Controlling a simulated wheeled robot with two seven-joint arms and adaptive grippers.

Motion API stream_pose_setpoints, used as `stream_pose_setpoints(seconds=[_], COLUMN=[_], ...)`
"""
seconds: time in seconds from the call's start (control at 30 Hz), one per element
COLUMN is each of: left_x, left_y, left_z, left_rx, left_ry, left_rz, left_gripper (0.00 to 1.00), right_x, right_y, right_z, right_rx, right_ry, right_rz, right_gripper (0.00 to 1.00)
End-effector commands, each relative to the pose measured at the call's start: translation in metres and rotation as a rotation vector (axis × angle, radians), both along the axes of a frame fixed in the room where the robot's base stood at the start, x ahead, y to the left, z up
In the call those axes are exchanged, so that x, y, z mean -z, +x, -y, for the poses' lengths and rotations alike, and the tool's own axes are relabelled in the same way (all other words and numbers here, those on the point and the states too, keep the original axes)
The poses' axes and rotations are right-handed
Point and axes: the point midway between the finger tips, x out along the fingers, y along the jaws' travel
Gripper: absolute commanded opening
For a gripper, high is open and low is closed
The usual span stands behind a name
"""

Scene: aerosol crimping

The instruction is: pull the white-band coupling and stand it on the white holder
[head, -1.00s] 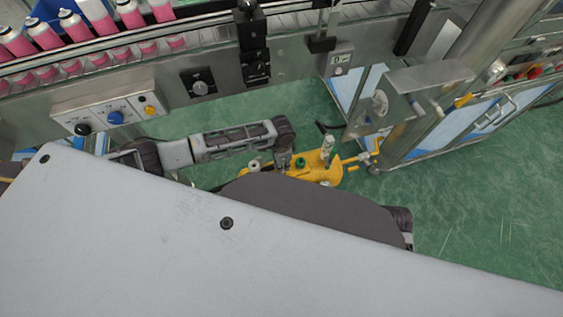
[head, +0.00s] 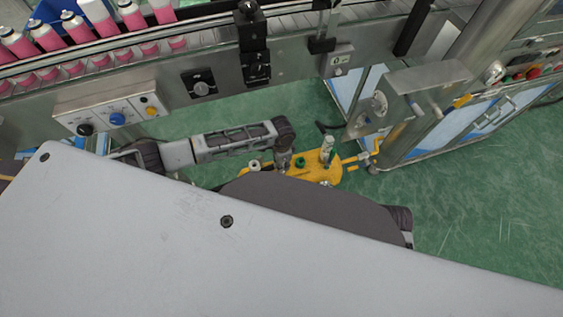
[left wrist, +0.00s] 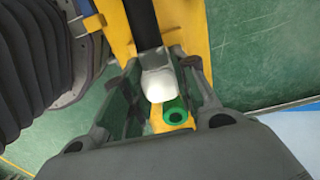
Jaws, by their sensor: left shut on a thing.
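In the left wrist view my left gripper (left wrist: 158,88) is shut on the white-band coupling (left wrist: 158,82). A white rounded part and a dark shaft or hose show between the fingers. In the head view my left gripper (head: 284,166) reaches down at the yellow plate (head: 318,172), and its fingertips and the coupling are hard to make out. A small white ring-like piece (head: 253,164), possibly the white holder, is at the plate's left end. A green holder (head: 300,162) is just right of the gripper, and its open ring (left wrist: 175,115) shows close beside the white part. My right gripper is not in view.
A grey-and-green upright fitting (head: 327,150) stands on the plate's right half. A conveyor with pink cans (head: 47,36) and a control box (head: 112,113) lie beyond. A steel frame (head: 430,125) stands to the right. Green floor (head: 480,210) is clear.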

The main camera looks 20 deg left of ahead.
Motion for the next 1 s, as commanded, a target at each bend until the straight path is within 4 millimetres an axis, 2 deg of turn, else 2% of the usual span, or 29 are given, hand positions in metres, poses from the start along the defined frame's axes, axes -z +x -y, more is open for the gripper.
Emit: stream_pose_setpoints(seconds=[0.1, 0.13, 0.3, 0.73, 1.0], left_x=[0.0, 0.0, 0.0, -0.002, -0.02], left_y=[0.0, 0.0, 0.0, 0.0, 0.0], left_z=[0.0, 0.0, 0.0, 0.0, 0.001], left_rx=[0.0, 0.0, 0.0, 0.0, 0.001], left_ry=[-0.001, -0.001, 0.0, 0.0, -0.002], left_rz=[0.001, 0.001, 0.0, 0.0, 0.0], left_gripper=[0.0, 0.32, 0.54, 0.54, 0.54], right_x=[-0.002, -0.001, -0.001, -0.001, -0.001], right_y=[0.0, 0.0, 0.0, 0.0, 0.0], right_z=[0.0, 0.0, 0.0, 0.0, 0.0], right_rx=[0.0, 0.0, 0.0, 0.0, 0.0], right_ry=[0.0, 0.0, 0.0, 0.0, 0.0], right_rz=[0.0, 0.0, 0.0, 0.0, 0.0], right_gripper=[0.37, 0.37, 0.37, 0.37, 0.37])
